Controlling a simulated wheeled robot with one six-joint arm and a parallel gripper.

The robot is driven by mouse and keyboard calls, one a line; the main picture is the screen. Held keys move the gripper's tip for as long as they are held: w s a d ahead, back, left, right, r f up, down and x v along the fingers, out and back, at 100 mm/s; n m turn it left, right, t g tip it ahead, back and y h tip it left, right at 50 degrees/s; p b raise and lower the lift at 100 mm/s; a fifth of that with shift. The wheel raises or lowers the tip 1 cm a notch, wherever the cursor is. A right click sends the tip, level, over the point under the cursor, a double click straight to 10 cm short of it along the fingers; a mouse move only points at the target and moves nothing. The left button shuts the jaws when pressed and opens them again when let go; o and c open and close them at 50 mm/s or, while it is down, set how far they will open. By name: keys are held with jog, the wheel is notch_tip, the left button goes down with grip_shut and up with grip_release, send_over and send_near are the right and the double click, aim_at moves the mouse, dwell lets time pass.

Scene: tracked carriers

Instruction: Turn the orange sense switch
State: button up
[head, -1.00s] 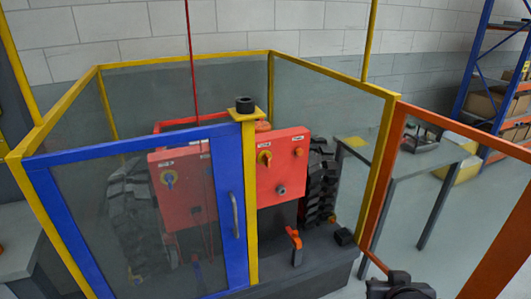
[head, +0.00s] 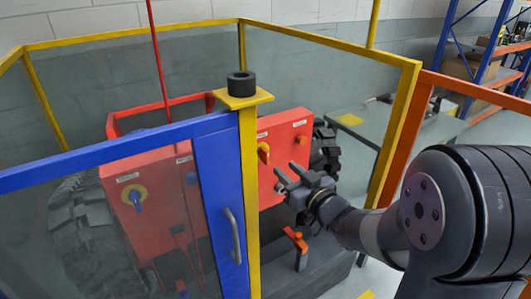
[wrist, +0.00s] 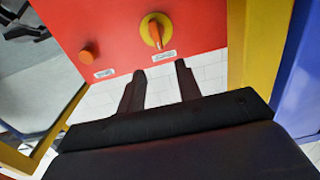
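An orange rotary switch (head: 263,152) on a yellow disc sits on the right-hand red panel (head: 284,133), partly hidden by the yellow post in the head view. In the wrist view the orange switch (wrist: 156,31) stands just beyond my fingertips, with a small label beside it. My gripper (head: 287,176) is in front of that panel, apart from the switch and lower right of it in the head view. In the wrist view my gripper (wrist: 159,72) has its two fingers spread, with nothing between them.
A blue-framed door (head: 221,200) and a yellow post (head: 249,200) stand left of my gripper. A blue switch (head: 136,197) is behind the door. An orange button (wrist: 88,57) is on the same panel. An orange lever (head: 297,240) is below my gripper. Orange framing (head: 404,130) stands right.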

aim_at(268, 153)
jog(key=x, duration=0.9)
jog(key=shift+p, duration=0.35)
jog(key=shift+c, duration=0.2)
grip_shut()
